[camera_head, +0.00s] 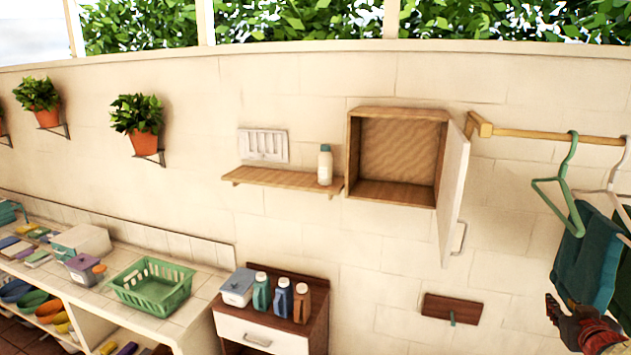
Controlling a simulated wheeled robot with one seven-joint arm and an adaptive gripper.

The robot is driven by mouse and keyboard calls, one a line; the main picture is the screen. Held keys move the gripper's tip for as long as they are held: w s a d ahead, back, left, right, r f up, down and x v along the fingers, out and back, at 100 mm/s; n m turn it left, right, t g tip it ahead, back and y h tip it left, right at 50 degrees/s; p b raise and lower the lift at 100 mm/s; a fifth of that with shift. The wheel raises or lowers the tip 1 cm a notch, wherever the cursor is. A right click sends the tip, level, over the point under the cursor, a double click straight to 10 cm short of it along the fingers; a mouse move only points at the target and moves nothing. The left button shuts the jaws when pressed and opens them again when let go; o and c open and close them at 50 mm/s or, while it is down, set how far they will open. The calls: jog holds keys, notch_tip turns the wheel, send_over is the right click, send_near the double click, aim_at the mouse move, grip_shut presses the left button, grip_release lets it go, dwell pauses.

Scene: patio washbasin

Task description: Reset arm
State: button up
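My gripper (554,308) is at the lower right edge of the view, with part of my red and dark arm behind it. It is small, dark and partly cut off, so I cannot tell whether its fingers are open or shut, or whether it holds anything. It appears in front of or close beside the dark green cloth (588,262) that hangs there. The rest of the arm is out of view.
A wooden cabinet (397,112) on the wall has its white door (453,190) swung open. A rail (560,134) with hangers is at right. A shelf (270,178) holds a bottle (325,165). A drawer unit (262,336) with several containers and a counter with a green basket (152,286) stand below.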

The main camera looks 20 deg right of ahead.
jog(key=s+a+f+m+g+y+b, duration=0.1)
jog(key=s+a+f+g+b, duration=0.3)
jog(key=a+f, duration=0.3)
jog(key=s+a+f+m+g+y+b, duration=0.1)
jog(key=s+a+f+g+b, duration=0.2)
jog(key=a+f+b, duration=0.35)
jog(key=a+f+n+y+b, duration=0.2)
jog(key=a+f+b, duration=0.4)
jog(key=a, duration=0.6)
jog(key=s+a+f+n+t+y+b, duration=0.1)
jog(key=a+f+n+y+b, duration=0.1)
jog(key=a+f+b, duration=0.5)
jog(key=a+f+n+y+b, duration=0.3)
jog(key=a+f+b, duration=0.4)
jog(key=a, duration=1.2)
jog(key=shift+s+a+t+b, duration=0.2)
jog(key=shift+s+t+b, duration=0.1)
jog(key=shift+t+b, duration=0.15)
